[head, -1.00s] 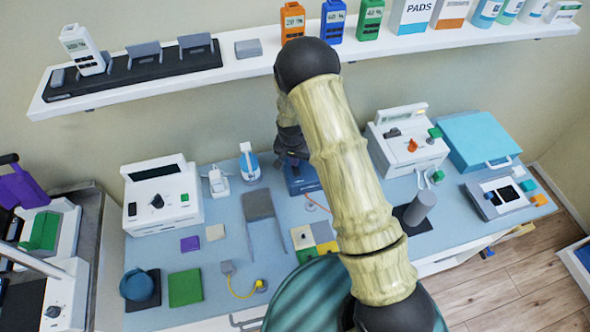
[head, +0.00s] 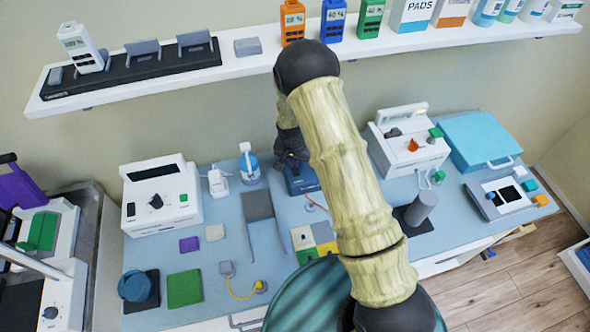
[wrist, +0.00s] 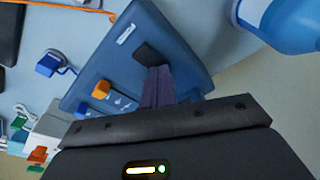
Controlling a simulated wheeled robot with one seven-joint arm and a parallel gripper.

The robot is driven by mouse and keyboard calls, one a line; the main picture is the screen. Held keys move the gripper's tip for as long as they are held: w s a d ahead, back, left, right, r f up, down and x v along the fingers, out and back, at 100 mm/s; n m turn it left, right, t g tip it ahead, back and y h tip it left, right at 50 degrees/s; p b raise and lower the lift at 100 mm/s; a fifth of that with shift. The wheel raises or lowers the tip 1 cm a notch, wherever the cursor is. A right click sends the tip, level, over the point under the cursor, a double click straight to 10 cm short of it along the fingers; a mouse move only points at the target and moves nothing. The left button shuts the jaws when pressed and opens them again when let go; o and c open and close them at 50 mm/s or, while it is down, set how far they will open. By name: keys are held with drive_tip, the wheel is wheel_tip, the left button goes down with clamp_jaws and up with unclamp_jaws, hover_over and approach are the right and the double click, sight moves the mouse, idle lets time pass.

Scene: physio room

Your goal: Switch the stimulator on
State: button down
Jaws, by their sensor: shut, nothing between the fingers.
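A dark blue box-shaped unit, which looks like the stimulator (head: 302,187), sits on the light blue table, mostly hidden behind my arm in the head view. In the wrist view the blue unit (wrist: 105,60) shows a small white label, an orange knob (wrist: 101,89), a blue knob (wrist: 84,112) and a black switch-like part (wrist: 147,54). My gripper (wrist: 157,77) is shut and empty, with its fingertips right at the black part. I cannot tell whether they touch it. In the head view my gripper (head: 293,163) is at the unit's back left, partly hidden by my arm.
A blue-and-white bottle-like thing (head: 249,164) stands just left of the unit. White devices stand at left (head: 159,196) and right (head: 407,143). A loaded shelf (head: 250,70) runs along the wall above.

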wheel_tip(320, 180, up, 7)
drive_tip(key=p, duration=0.4)
idle(0.6)
idle(0.4)
drive_tip(key=s+d+r+n+b, duration=0.2)
drive_tip(key=s+d+r+b, duration=0.2)
drive_tip(key=s+d+r, duration=0.45)
drive_tip(key=s+d+r+n+b, duration=0.1)
drive_tip(key=s+d+r+b, duration=0.2)
drive_tip(key=s, duration=1)
wheel_tip(320, 180, up, 2)
drive_tip(key=shift+s+r+n+t+y, duration=0.15)
drive_tip(key=shift+s+n+t+y, duration=0.15)
drive_tip(key=shift+s+n+t, duration=0.1)
